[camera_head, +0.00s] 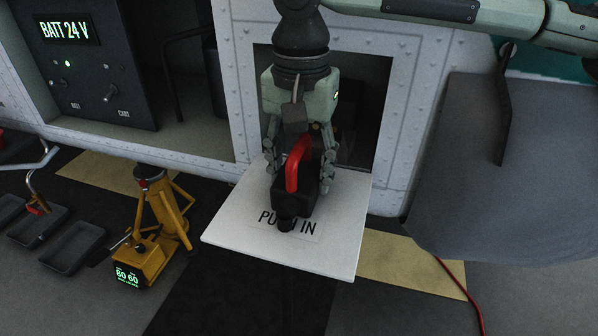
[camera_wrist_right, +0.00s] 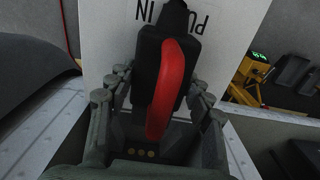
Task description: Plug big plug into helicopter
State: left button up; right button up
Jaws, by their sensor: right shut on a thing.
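The big plug (camera_head: 310,192) is black with a red handle. My right gripper (camera_head: 298,178) is shut on it, with fingers on both sides of its body. The plug is above or at the white fold-down flap marked "PUSH IN" (camera_head: 347,243); I cannot tell if it touches the flap. In the right wrist view the plug's red handle (camera_wrist_right: 171,88) lies between my gripper's fingers, and the black end points to the flap. The helicopter's opening (camera_head: 372,100) is behind my gripper, and its socket is hidden. My left gripper is not in view.
A panel reading "BATT 24 V" (camera_head: 88,68) is at the left. A yellow jack-like device (camera_head: 158,225) stands on the floor, with dark trays (camera_head: 70,247) beside it. A large grey rounded body (camera_head: 500,185) fills the right, and a red cable (camera_head: 466,288) lies below it.

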aim_at(299, 145)
jog(key=shift+w+d, duration=0.2)
jog(key=shift+w, duration=0.45)
jog(key=shift+w+d, duration=0.2)
jog(key=shift+w, duration=0.3)
jog(key=o, duration=1.6)
jog(key=shift+o, duration=0.5)
jog(key=o, duration=0.4)
jog(key=shift+s+a+r, duration=0.15)
jog(key=shift+s+r, duration=0.35)
jog(key=shift+r, duration=0.85)
jog(key=shift+s+a+r, duration=0.2)
jog(key=shift+s+r, duration=0.25)
jog(key=shift+r, duration=0.85)
jog(key=shift+s+a+r, duration=0.15)
jog(key=shift+s+r, duration=0.35)
jog(key=shift+r, duration=0.85)
